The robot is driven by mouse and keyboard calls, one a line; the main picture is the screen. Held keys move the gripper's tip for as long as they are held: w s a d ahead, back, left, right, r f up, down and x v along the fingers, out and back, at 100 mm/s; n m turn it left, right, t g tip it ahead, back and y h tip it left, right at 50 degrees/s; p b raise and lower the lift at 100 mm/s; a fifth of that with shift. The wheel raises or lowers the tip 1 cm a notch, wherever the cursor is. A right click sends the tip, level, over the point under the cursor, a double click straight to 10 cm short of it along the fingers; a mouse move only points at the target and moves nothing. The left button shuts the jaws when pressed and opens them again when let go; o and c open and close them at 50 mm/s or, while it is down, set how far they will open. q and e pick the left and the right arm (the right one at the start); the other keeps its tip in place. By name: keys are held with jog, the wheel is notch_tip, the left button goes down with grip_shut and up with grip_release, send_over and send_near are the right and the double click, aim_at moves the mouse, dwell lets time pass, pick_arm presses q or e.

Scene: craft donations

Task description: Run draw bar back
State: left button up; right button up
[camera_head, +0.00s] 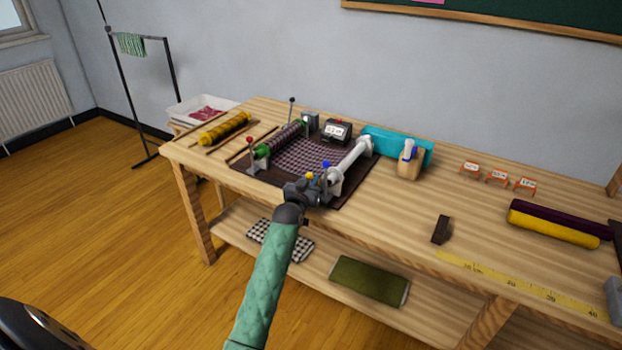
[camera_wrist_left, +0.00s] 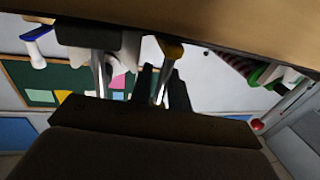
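A measuring machine with a dark base (camera_head: 345,196) stands on the table. Checked cloth (camera_head: 300,155) lies across it from a cloth roll (camera_head: 285,139) on its left. A white bar (camera_head: 352,154) lies along its right side; I cannot tell for sure that this is the draw bar. A blue knob (camera_head: 326,164) and a yellow knob (camera_head: 309,176) are near its front end. My left gripper (camera_head: 305,192) is at the machine's front edge, by the yellow knob. In the left wrist view its fingers (camera_wrist_left: 131,78) are apart, with the yellow knob (camera_wrist_left: 171,49) beside one fingertip. My right gripper is out of view.
A small counter (camera_head: 336,131) and a teal panel (camera_head: 385,142) stand behind. A wooden holder (camera_head: 409,162), small price stands (camera_head: 497,177), a dark block (camera_head: 441,229) and rolls (camera_head: 553,227) are to the right. A yellow roll (camera_head: 224,128) lies left.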

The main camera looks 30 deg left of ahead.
pick_arm(q)
jog(key=shift+w, duration=0.15)
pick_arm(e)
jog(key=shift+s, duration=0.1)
pick_arm(q)
grip_shut()
